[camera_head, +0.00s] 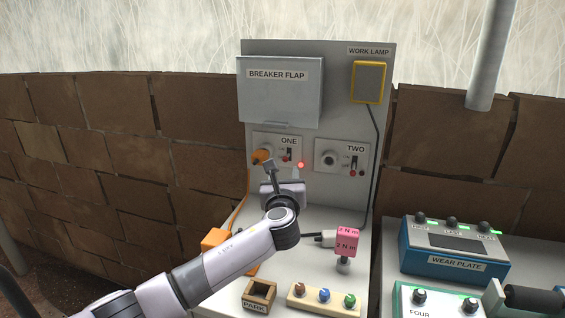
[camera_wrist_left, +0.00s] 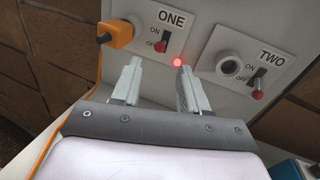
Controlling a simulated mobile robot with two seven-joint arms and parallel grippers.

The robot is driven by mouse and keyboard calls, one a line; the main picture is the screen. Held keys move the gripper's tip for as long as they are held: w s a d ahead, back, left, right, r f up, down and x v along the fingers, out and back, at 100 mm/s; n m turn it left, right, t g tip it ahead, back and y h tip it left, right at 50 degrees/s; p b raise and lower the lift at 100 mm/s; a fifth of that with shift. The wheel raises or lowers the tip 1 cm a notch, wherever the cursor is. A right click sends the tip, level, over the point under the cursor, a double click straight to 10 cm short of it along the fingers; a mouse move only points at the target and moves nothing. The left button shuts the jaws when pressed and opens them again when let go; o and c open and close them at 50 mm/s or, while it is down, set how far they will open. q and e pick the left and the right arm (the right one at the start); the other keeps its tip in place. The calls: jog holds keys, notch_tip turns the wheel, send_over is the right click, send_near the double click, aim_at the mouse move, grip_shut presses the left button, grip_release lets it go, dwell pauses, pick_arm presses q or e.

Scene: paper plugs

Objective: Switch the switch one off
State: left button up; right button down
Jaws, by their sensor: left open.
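Switch one (camera_head: 289,154) is on the grey panel under the label ONE. It also shows in the left wrist view (camera_wrist_left: 162,42). Its red lever tip appears low, beside the OFF mark. A red lamp (camera_head: 301,164) glows just right of it. An orange plug (camera_head: 261,156) sits in the socket to its left. My left gripper (camera_head: 283,169) is open and empty, just below the switch; in the wrist view its two fingers (camera_wrist_left: 158,66) point at the panel below the switch. I cannot tell if they touch the panel. My right gripper is out of view.
Switch two (camera_head: 354,162) and an empty socket (camera_head: 329,158) are on the right. The breaker flap (camera_head: 280,95) hangs above. On the bench are a pink block (camera_head: 347,242), a PARK box (camera_head: 259,296) and a colored-button strip (camera_head: 323,297). An orange cord runs at left.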

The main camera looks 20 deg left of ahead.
aim_at(285, 161)
pick_arm(q)
jog(key=shift+b+x, duration=0.4)
jog(key=shift+x, duration=2.05)
jog(key=shift+b+x, duration=0.4)
jog(key=shift+x, duration=0.65)
grip_shut()
